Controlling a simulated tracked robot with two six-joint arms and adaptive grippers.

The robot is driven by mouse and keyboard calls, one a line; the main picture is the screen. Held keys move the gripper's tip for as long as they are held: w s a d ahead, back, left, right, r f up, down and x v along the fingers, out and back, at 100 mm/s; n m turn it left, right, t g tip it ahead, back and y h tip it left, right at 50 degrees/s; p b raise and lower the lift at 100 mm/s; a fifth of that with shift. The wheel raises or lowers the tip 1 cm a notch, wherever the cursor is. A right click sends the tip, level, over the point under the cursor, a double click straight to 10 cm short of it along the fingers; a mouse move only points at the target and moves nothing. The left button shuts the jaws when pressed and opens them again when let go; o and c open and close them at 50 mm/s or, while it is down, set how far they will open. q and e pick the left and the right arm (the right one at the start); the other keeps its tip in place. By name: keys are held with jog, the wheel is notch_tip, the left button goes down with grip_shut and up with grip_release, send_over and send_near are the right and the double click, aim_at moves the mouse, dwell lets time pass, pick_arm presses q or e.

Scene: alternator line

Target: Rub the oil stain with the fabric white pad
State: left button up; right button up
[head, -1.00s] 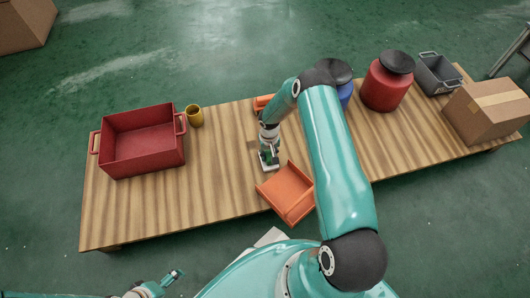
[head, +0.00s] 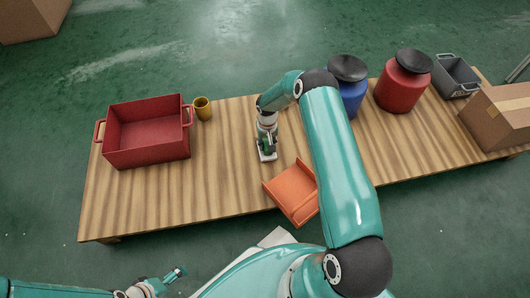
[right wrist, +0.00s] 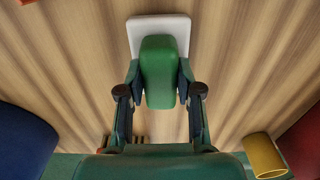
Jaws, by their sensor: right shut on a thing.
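The white pad (right wrist: 140,34) has a green grip block (right wrist: 158,72) on top. My right gripper (head: 266,151) is shut on this green block and holds the pad flat at the tabletop, left of the orange tray. In the right wrist view the fingers of the right gripper (right wrist: 159,90) stand on both sides of the block. I cannot tell pressing from hovering. No oil stain shows clearly now; the pad and arm may cover it. My left gripper (head: 174,274) is low at the front left, off the table and empty; its jaw opening is unclear.
The wooden table (head: 220,190) carries a red bin (head: 145,154) and yellow mug (head: 203,109) at left. The orange tray (head: 291,191) lies close right of the pad. Blue (head: 349,93) and red (head: 402,85) containers, a grey bin (head: 457,76) and a carton (head: 503,118) stand at right.

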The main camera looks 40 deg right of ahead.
jog(key=shift+w+d+f+b, duration=0.15)
jog(key=shift+w+d+b, duration=0.25)
jog(key=shift+w+b, duration=0.4)
jog(key=shift+w+d+f+b, duration=0.1)
jog(key=shift+w+d+b, duration=0.3)
jog(key=shift+w+b, duration=0.35)
jog(key=shift+w+d+r+b, duration=0.25)
jog(key=shift+w+b, duration=0.15)
jog(key=shift+b, duration=0.2)
jog(key=shift+w+d+f+b, duration=0.1)
jog(key=shift+w+d+b, duration=0.15)
jog(key=shift+w+b, duration=0.25)
jog(key=shift+w+d+f+b, duration=0.1)
jog(key=shift+w+d+b, duration=0.15)
jog(key=shift+w+b, duration=0.25)
jog(key=shift+w+d+r, duration=0.15)
jog(key=shift+w+r, duration=0.1)
jog(key=shift+w+d, duration=0.3)
jog(key=shift+w, duration=0.15)
jog(key=shift+p, duration=0.3)
